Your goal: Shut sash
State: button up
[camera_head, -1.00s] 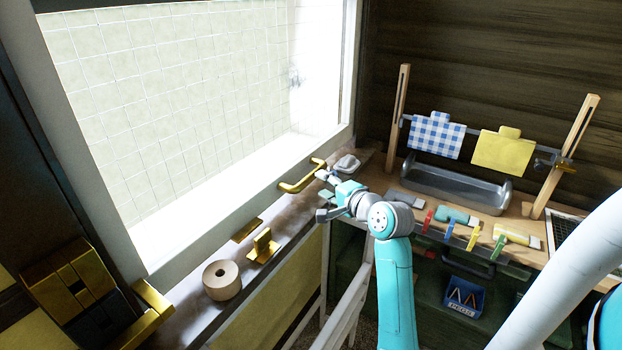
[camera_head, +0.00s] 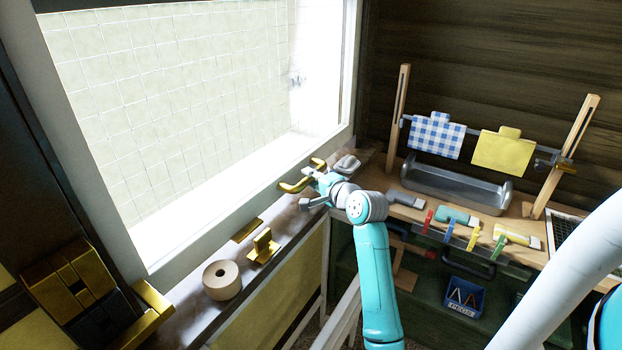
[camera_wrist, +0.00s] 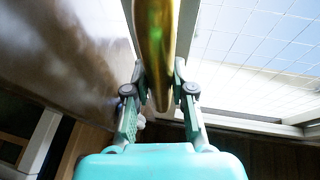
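The sash is the white-framed window (camera_head: 215,230) with gridded glass, along the left wall. It also shows at the right of the wrist view (camera_wrist: 262,45). I cannot tell how far it stands open. A curved brass handle (camera_head: 290,187) sits on its lower rail near the right end. My gripper (camera_head: 312,183) is at this handle. In the wrist view the handle (camera_wrist: 155,45) runs between the two fingers of my gripper (camera_wrist: 160,72), with narrow gaps beside its lower end. The fingers look open around it; firm contact is not visible.
On the sill are a brass bracket (camera_head: 263,246), a tan roll (camera_head: 222,280) and a pale soap-like piece (camera_head: 346,164). A black and brass block (camera_head: 80,300) stands at left. At right, a wooden bench holds a metal tray (camera_head: 455,188), clothespins and hung cloths.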

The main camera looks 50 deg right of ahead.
grip_shut()
jog(key=shift+f, duration=0.1)
jog(key=shift+f, duration=2.35)
jog(key=o, duration=0.9)
grip_release()
jog(key=shift+c, duration=0.2)
jog(key=shift+r, duration=0.1)
jog(key=shift+s, duration=0.1)
